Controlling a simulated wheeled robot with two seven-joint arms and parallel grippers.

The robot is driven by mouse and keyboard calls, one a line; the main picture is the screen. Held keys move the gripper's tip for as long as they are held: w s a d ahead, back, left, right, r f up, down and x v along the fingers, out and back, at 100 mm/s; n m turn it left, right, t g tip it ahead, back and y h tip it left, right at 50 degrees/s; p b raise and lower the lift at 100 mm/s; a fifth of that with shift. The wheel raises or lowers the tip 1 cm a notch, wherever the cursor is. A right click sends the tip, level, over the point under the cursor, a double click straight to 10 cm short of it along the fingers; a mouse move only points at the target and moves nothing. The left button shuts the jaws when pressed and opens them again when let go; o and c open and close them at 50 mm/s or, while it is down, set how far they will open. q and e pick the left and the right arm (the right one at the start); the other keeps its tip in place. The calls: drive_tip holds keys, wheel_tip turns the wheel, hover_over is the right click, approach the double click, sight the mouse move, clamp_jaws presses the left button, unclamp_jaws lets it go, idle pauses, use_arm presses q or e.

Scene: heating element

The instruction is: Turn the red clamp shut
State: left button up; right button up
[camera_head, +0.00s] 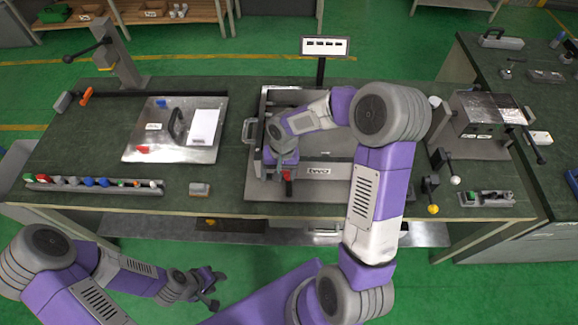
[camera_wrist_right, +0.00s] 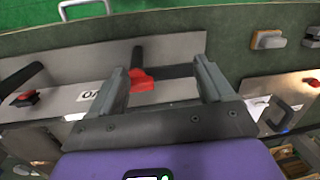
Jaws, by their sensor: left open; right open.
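The red clamp (camera_wrist_right: 142,82) with a short black handle sits on a grey metal fixture and shows between the fingers of my right gripper (camera_wrist_right: 160,66). The fingers are open and apart from it on both sides. In the head view the red clamp (camera_head: 288,175) shows just below my right gripper (camera_head: 284,163), at the fixture's front; my right arm hides much of the fixture. My left gripper (camera_head: 208,289) is open and empty, in front of the table and away from the clamp.
A metal plate (camera_head: 135,140) with a black handle lies left of the fixture (camera_head: 335,186). A rail of small coloured parts (camera_head: 75,184) and a small grey-orange block (camera_head: 199,190) lie along the front. Levers with yellow and white knobs (camera_head: 432,208) stand at the right.

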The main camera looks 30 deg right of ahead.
drive_tip(key=shift+m+h, duration=0.6)
drive_tip(key=shift+h, duration=0.2)
drive_tip(key=d+r, duration=0.2)
drive_tip(key=r, duration=0.1)
drive_tip(key=d+r, duration=0.2)
drive_tip(key=shift+w+d, duration=0.1)
drive_tip(key=shift+w, duration=0.25)
wheel_tip(320, 180, down, 7)
drive_tip(key=shift+f, duration=0.2)
clamp_jaws()
